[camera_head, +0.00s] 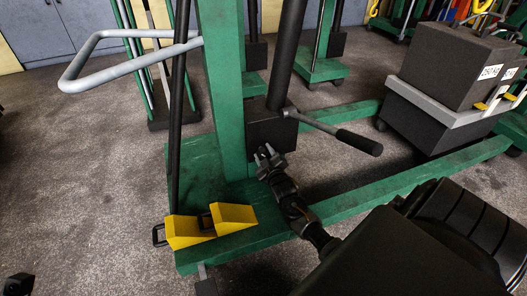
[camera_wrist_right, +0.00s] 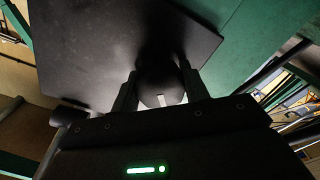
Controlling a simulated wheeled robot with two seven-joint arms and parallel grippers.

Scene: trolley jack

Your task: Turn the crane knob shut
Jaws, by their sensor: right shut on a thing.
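The green crane's post (camera_head: 222,90) rises from its base, with a black pump block (camera_head: 262,130) beside it. My right gripper (camera_head: 267,158) is at the lower part of this block in the head view. In the right wrist view, the right gripper (camera_wrist_right: 160,85) has its two fingers on either side of a dark round knob (camera_wrist_right: 158,72) on the block, shut on it. The knob is hidden behind the gripper in the head view, and its turn angle cannot be read. A small dark part at the bottom left corner may be my left gripper (camera_head: 18,285); its fingers cannot be made out.
A pump lever (camera_head: 345,138) with a black grip sticks out right, just above my right gripper. Yellow wedges (camera_head: 232,215) lie on the green base. A grey handle bar (camera_head: 100,50) juts left. Dark boxes (camera_head: 440,65) stand at the right. Floor at left is clear.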

